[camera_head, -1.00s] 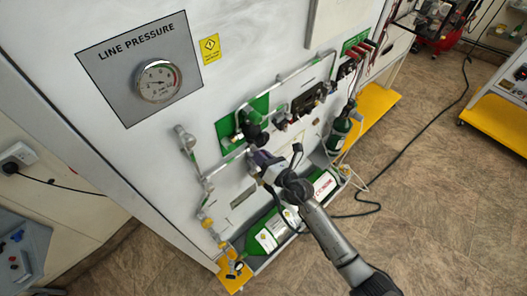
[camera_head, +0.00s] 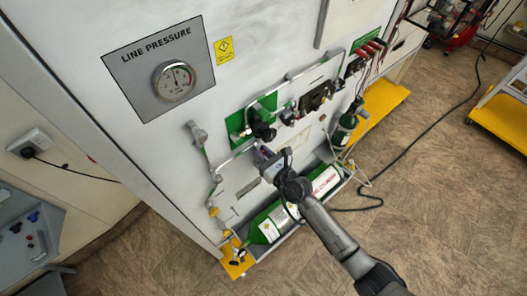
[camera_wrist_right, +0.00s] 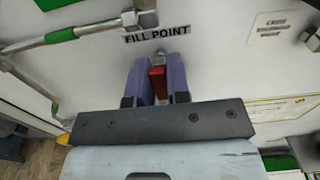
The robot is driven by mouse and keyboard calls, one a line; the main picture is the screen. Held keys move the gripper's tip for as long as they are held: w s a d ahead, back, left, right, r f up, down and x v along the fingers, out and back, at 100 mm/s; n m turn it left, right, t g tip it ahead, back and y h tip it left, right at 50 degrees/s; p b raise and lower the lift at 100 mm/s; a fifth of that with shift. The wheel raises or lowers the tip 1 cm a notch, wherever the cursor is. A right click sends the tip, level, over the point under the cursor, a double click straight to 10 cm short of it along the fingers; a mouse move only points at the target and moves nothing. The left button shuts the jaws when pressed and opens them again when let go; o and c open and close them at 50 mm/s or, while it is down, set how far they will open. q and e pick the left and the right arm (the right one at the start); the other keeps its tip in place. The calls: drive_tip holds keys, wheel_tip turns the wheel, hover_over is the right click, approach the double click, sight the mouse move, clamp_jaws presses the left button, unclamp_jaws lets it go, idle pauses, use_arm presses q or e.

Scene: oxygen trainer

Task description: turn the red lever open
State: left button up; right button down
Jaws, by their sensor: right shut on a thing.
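The red lever (camera_wrist_right: 157,86) shows in the right wrist view, just below the FILL POINT label (camera_wrist_right: 156,34) on the white panel. My right gripper (camera_wrist_right: 157,78) has its two purple fingers on either side of the lever, shut on it. In the head view my right gripper (camera_head: 263,156) reaches the panel from the lower right, below the black regulator knob (camera_head: 263,131). The lever is hidden there by the fingers and wrist. My left gripper is not in view.
The line pressure gauge (camera_head: 174,81) is on the panel at upper left. Metal pipes (camera_head: 213,173) run beside the gripper. A green cylinder (camera_head: 272,224) lies in a tray below, and another stands upright (camera_head: 346,126) to the right.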

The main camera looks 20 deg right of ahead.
drive_tip(key=shift+f, duration=0.1)
idle(0.3)
drive_tip(key=c, duration=1.1)
unclamp_jaws()
drive_tip(key=shift+s, duration=0.1)
drive_tip(key=shift+s+d, duration=0.15)
drive_tip(key=shift+s, duration=0.15)
drive_tip(key=b+v, duration=0.1)
drive_tip(key=v, duration=1.2)
